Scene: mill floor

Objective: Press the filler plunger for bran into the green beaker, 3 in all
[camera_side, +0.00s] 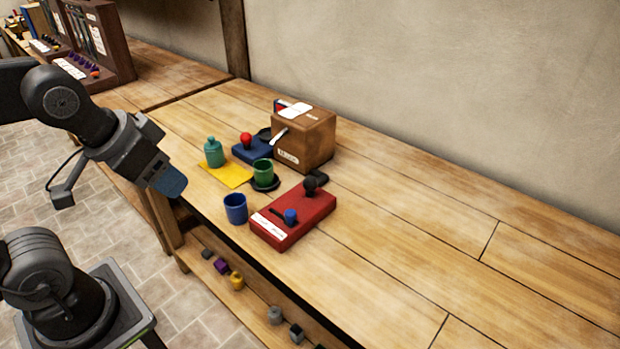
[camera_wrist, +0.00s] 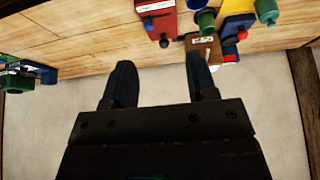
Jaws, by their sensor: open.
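The green beaker (camera_side: 263,169) stands upright on a dark round pad at the front of a brown wooden box (camera_side: 312,142) with a pale spout and a label too small to read. The beaker also shows in the wrist view (camera_wrist: 206,20). A blue base with a red knob (camera_side: 246,140) sits left of the box. A red base (camera_side: 308,221) has a black knob (camera_side: 310,186) and a blue knob. I cannot tell from the labels which part is the bran plunger. My gripper (camera_wrist: 162,85) is open and empty, left of the bench items and apart from them.
A blue cup (camera_side: 236,208) stands left of the red base. A teal bottle (camera_side: 214,152) stands by a yellow mat (camera_side: 232,176). Small coloured pieces lie on a lower shelf (camera_side: 255,303). The bench's right side is clear; a wall (camera_side: 430,90) runs behind.

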